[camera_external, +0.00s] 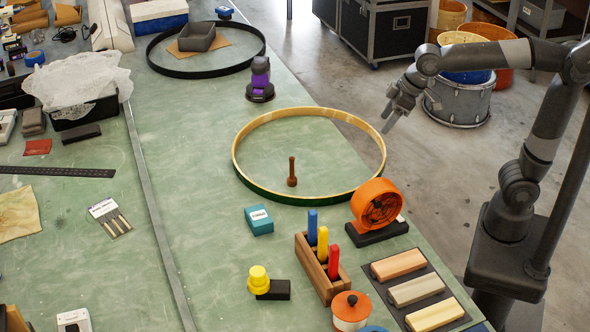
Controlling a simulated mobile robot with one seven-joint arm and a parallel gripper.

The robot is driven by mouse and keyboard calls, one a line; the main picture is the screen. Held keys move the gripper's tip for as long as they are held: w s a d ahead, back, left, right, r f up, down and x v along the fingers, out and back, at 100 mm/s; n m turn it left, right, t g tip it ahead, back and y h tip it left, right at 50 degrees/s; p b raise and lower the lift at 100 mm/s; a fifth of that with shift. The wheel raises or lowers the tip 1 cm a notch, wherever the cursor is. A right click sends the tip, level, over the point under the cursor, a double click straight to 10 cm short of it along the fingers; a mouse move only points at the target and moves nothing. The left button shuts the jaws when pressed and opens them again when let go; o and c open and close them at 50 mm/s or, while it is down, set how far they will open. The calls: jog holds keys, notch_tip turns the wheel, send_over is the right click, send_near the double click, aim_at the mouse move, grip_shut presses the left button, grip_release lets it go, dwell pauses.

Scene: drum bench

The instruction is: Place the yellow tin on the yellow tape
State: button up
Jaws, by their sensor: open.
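A small yellow stepped, round object (258,277) stands at the lower middle of the bench, against a black block (277,290). I cannot tell whether it is the yellow tin. No clear roll or strip of yellow tape can be made out. A yellow upright piece (322,243) stands in a wooden rack (322,280) between a blue and a red one. My gripper (387,125) is raised near the bench's right edge, beyond the large wooden hoop, far from the yellow object. It is open and seems empty.
The wooden hoop (243,178) lies around a brown peg (292,172). An orange wheel (377,204) on a dark base, a teal box (259,220), an orange-lidded tin (350,308) and a mat with three bars (413,267) crowd the front right.

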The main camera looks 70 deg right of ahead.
jog(key=s+d+f+m, duration=0.1)
jog(key=s+d+f, duration=0.1)
jog(key=s, duration=0.3)
jog(key=s+d+f+m+h, duration=0.1)
jog(key=s+d+f, duration=0.1)
jog(key=s+d, duration=0.3)
jog(key=s+d+f+m, duration=0.1)
jog(key=s+d+f, duration=0.1)
jog(key=s, duration=0.5)
jog(key=shift+d+f+t, duration=0.3)
jog(key=shift+d, duration=0.6)
